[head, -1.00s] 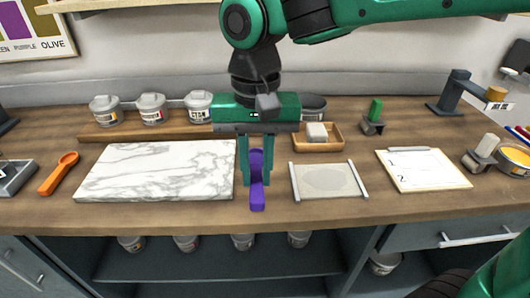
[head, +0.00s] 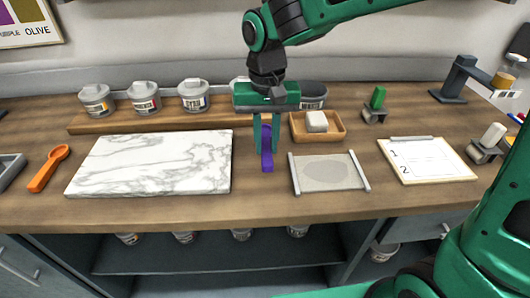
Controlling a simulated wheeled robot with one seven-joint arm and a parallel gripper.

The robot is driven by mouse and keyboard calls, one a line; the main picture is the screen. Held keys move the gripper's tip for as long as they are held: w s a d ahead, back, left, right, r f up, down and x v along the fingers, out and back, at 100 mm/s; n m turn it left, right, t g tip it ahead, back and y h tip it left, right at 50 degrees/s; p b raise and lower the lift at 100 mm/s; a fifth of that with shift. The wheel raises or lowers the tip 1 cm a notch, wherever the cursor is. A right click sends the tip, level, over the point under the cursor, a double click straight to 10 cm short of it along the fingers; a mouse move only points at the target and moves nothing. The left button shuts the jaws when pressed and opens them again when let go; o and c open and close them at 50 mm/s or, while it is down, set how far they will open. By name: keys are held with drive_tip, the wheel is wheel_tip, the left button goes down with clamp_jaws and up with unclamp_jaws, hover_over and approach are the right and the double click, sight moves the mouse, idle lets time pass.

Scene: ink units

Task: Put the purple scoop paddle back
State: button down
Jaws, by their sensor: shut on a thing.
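The purple scoop paddle (head: 267,150) stands out between the green fingers of my gripper (head: 266,148). My gripper points down and is shut on the paddle, over the wooden counter between the marble slab and the grey mat. The paddle's upper part is partly hidden by the fingers. I cannot tell whether its lower end touches the counter. An orange scoop (head: 49,168) lies on the counter at the left.
The marble slab (head: 150,163) is left of my gripper, and the grey mat (head: 329,173) is to the right. Behind are a wooden rack (head: 150,122) with several lidded tubs, a wooden tray (head: 330,132) holding a white block, and a green-topped holder (head: 376,104). A clipboard (head: 427,160) lies at right.

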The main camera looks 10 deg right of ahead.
sight(267, 149)
drive_tip(key=shift+w+d+f, duration=0.1)
drive_tip(key=shift+w+f, duration=0.05)
drive_tip(key=shift+f, duration=2)
drive_tip(key=c, duration=1.6)
unclamp_jaws()
drive_tip(key=shift+r, duration=0.15)
wheel_tip(267, 149, up, 12)
drive_tip(key=shift+f, duration=0.1)
